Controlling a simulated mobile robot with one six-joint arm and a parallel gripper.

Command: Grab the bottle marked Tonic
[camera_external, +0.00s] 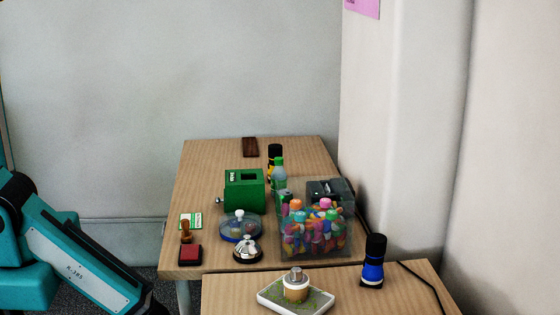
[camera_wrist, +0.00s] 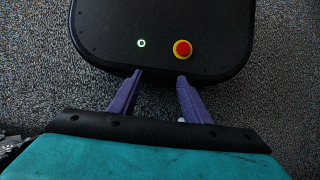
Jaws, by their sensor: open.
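No label reading Tonic is legible in the external view. A blue container with a black top (camera_external: 373,270) stands upright on the front table at right. My gripper (camera_wrist: 160,77) shows in the wrist view with its two purple fingers apart and nothing between them, over my own base and the carpet. It is away from the tables.
The rear table (camera_external: 210,155) also holds a green box (camera_external: 244,191), a clear bin of colourful items (camera_external: 318,245), a round glass dish (camera_external: 239,229), a silver bell (camera_external: 247,249) and a red ink pad (camera_external: 190,255). A white tray (camera_external: 270,300) is on the front table. Walls stand behind and right.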

